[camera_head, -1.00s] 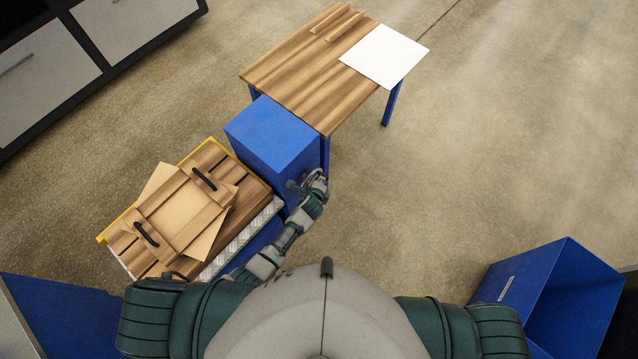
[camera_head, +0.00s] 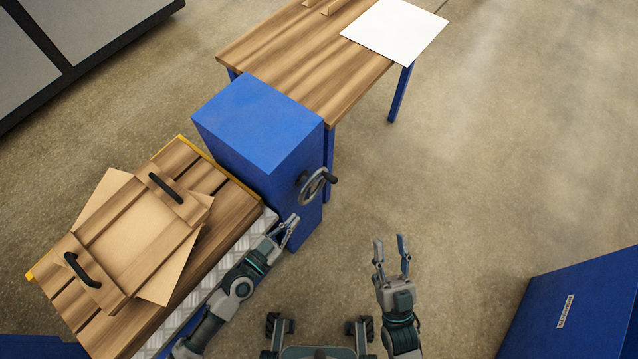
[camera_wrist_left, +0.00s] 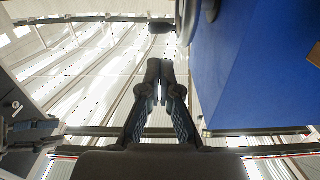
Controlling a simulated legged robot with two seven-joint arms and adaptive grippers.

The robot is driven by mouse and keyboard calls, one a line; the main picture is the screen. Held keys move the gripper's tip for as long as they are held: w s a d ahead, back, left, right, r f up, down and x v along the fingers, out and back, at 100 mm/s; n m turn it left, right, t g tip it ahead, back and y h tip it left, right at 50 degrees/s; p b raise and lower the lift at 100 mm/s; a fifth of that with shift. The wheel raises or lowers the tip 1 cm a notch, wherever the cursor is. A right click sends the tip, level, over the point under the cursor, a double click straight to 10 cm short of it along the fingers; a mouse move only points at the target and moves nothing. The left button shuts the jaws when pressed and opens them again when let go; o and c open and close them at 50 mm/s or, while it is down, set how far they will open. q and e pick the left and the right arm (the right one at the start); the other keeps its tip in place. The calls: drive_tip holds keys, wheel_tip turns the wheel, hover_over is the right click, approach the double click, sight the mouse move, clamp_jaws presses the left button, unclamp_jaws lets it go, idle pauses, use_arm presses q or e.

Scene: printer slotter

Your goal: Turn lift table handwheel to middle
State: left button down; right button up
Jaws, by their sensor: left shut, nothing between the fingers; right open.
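The grey handwheel (camera_head: 313,185) with a dark knob is on the right-hand face of the blue lift housing (camera_head: 262,125). My left gripper (camera_head: 290,222) is shut and empty, below and left of the wheel and apart from it. In the left wrist view its fingers (camera_wrist_left: 160,68) are together, and part of the handwheel (camera_wrist_left: 186,18) shows at the top, beside the blue housing (camera_wrist_left: 255,75). My right gripper (camera_head: 390,246) is open and empty over the floor, right of and below the wheel. The lift table (camera_head: 225,225) adjoins the housing at the left.
A wooden stack with black handles (camera_head: 128,232) lies on the lift table. A wooden table (camera_head: 285,55) with a white sheet (camera_head: 395,30) stands behind the housing. A blue box (camera_head: 575,305) is at the lower right. The floor right of the wheel is clear.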

use_arm(q)
hover_over(316, 188)
drive_tip(key=s+d, duration=0.1)
drive_tip(key=s, duration=0.1)
drive_tip(key=shift+s+d+r+n, duration=0.1)
drive_tip(key=shift+d+n, duration=0.15)
drive_tip(key=shift+n, duration=0.05)
use_arm(e)
drive_tip(key=shift+s+a+r, duration=0.15)
drive_tip(key=shift+r, duration=0.35)
use_arm(q)
drive_tip(key=shift+d, duration=0.2)
use_arm(e)
drive_tip(key=shift+d, duration=0.2)
use_arm(q)
drive_tip(key=shift+p, duration=0.3)
